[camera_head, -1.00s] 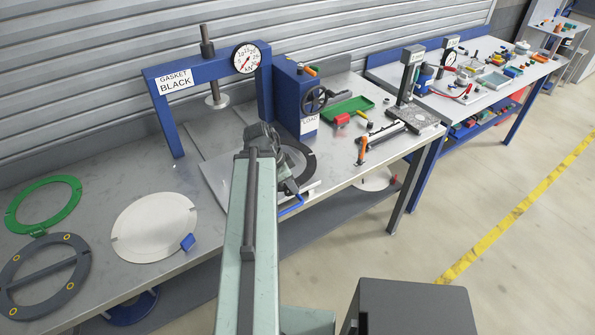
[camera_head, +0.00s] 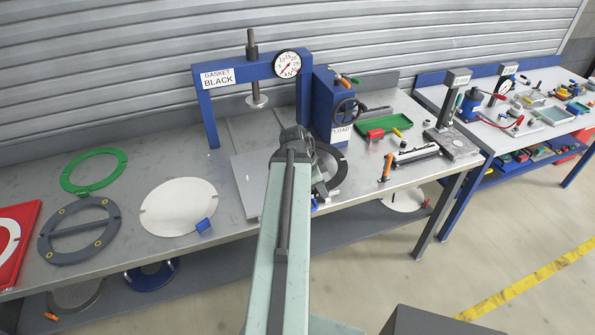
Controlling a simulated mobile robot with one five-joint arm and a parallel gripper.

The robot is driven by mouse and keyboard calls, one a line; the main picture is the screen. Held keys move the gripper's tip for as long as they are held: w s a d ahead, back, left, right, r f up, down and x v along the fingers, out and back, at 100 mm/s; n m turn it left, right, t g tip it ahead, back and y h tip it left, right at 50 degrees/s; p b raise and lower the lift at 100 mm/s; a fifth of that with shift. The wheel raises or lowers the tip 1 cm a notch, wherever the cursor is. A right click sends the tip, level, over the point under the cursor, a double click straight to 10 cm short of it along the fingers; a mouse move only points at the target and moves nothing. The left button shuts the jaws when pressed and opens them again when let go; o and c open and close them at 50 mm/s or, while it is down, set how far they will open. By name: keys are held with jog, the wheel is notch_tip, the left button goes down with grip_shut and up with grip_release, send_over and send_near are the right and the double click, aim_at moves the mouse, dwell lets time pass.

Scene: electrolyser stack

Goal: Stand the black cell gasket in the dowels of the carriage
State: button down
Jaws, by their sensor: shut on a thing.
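The black cell gasket (camera_head: 337,176) is a dark ring, partly showing just right of my arm, in front of the press's blue load box. My gripper (camera_head: 314,172) is mostly hidden by my own arm; it is shut at the ring's left side. The ring's left part is hidden, and I cannot tell whether it touches anything below. A light grey plate (camera_head: 248,187), which seems to be the carriage, lies at the front of the blue press (camera_head: 203,115) labelled GASKET BLACK. Its right part is behind my arm, and I cannot make out its dowels.
Left on the bench lie a white disc (camera_head: 178,208), a green ring (camera_head: 72,168), a dark grey ring with a crossbar (camera_head: 50,222) and a red panel (camera_head: 26,215). Right are a green tray (camera_head: 384,125) and an orange-handled tool (camera_head: 386,168). A shelf runs below.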

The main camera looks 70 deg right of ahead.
jog(key=shift+n, duration=0.7)
jog(key=w+r, duration=0.1)
jog(key=w, duration=0.2)
jog(key=w+r+p, duration=0.1)
jog(key=w, duration=0.2)
jog(key=w+r+p, duration=0.1)
jog(key=w, duration=0.2)
jog(key=shift+w+d, duration=0.1)
jog(key=shift+w, duration=0.25)
jog(key=shift+f, duration=0.15)
notch_tip(320, 180, down, 5)
jog(key=b, duration=0.5)
jog(key=shift+f+b, duration=0.15)
jog(key=shift+b, duration=0.15)
